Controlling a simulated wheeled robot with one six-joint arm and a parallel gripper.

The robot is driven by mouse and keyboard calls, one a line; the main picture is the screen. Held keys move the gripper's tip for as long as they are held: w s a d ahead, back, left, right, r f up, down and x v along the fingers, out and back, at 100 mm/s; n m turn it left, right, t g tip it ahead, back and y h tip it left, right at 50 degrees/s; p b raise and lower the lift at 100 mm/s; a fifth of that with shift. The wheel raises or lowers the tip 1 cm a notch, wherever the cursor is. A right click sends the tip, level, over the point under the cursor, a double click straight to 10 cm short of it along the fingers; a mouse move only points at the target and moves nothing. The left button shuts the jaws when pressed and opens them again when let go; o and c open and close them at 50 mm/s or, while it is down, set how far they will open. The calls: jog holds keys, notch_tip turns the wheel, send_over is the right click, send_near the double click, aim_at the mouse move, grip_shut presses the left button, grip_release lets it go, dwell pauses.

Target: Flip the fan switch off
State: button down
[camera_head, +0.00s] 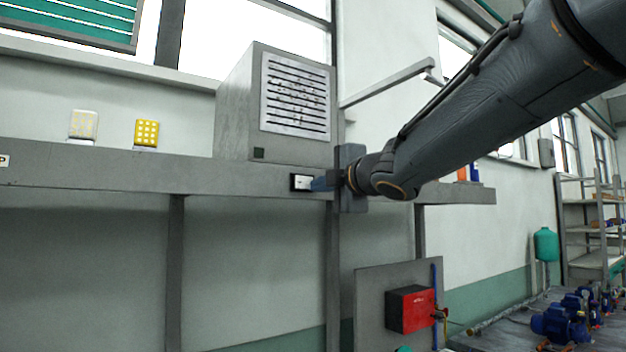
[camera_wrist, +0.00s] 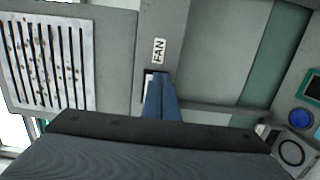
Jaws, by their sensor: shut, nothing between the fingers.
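The fan switch (camera_head: 300,182) is a small black plate with a white rocker on the front of the grey beam, below the vented box. My gripper (camera_head: 318,184) is shut and empty, its blue fingertips right at the switch's right side. In the wrist view the blue fingers (camera_wrist: 160,92) cover most of the switch (camera_wrist: 149,80), leaving only its edge in sight. A white label (camera_wrist: 158,51) reading FAN sits beside it. I cannot tell whether the fingertips touch the rocker or which way it is tipped.
The grey vented box (camera_head: 232,108) stands on the beam (camera_head: 110,171) above the switch. Yellow (camera_head: 147,133) and cream (camera_head: 83,124) blocks stand farther left. A red box (camera_head: 409,310) is on a panel below right. Blue pumps (camera_head: 562,320) are at lower right.

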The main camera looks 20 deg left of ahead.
jog(key=w+d+v, duration=0.2)
jog(key=v, duration=1.1)
jog(key=shift+s+d, duration=0.2)
jog(key=shift+d, duration=0.2)
jog(key=w+d+f+m+g+h, duration=0.1)
jog(key=w+d+f+m+h, duration=0.15)
jog(key=d+f+m, duration=0.55)
jog(key=w+d+f+m+h, duration=0.15)
jog(key=d+f+h, duration=0.25)
jog(key=f, duration=0.8)
jog(key=w+d+f+m+g+h, duration=0.1)
jog(key=d+f+m+h, duration=0.4)
jog(key=f, duration=0.5)
jog(key=s+d+f+m+g, duration=0.2)
jog(key=s+d+f+m, duration=0.15)
jog(key=f, duration=0.35)
jog(key=s+d+f+m+g, duration=0.2)
jog(key=s+d+f+m, duration=0.1)
jog(key=s+f, duration=0.3)
jog(key=s+d+f+m+g, duration=0.1)
jog(key=s+f+m+g, duration=0.4)
jog(key=s+f, duration=0.7)
jog(key=shift+s+d+f+m+g, duration=0.25)
jog(key=shift+s+g, duration=0.35)
jog(key=shift+s, duration=0.5)
